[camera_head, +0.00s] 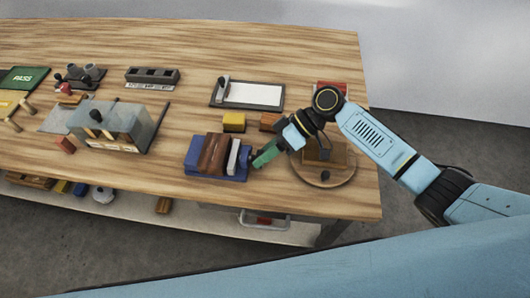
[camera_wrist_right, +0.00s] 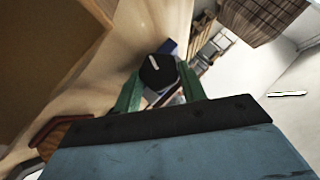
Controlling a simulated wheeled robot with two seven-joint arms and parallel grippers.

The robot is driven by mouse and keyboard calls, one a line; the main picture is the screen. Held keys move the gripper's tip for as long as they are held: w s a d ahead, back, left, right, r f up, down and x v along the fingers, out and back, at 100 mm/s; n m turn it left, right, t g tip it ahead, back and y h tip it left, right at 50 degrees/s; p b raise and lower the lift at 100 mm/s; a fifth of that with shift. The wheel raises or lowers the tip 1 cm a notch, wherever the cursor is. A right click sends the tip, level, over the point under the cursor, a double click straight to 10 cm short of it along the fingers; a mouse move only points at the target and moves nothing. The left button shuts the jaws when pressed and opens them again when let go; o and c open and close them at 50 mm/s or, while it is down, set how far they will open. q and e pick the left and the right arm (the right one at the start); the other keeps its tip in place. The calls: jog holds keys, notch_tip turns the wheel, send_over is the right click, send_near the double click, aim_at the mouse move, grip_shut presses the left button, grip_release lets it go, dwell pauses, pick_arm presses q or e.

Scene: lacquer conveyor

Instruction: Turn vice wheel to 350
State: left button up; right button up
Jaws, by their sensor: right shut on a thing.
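The blue vice (camera_head: 236,176) stands near the front edge of the wooden table, with a brown block and a grey piece between its sides. My right gripper (camera_head: 258,160) reaches in from the right to the vice's right end, its green fingers pointing at the vice. In the right wrist view the black vice wheel (camera_wrist_right: 158,72), with a white mark on its face, sits between the two green fingers, which are shut on it. In the head view the gripper mostly hides the wheel. No number can be read on it. My left gripper is not in view.
A round wooden board (camera_head: 339,179) with a brown block lies under my right arm. A yellow block (camera_head: 234,122) and a framed white tray (camera_head: 253,94) are behind the vice. A grey box-like fixture (camera_head: 125,122) stands to the left.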

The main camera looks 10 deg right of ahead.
jog(key=o, duration=1)
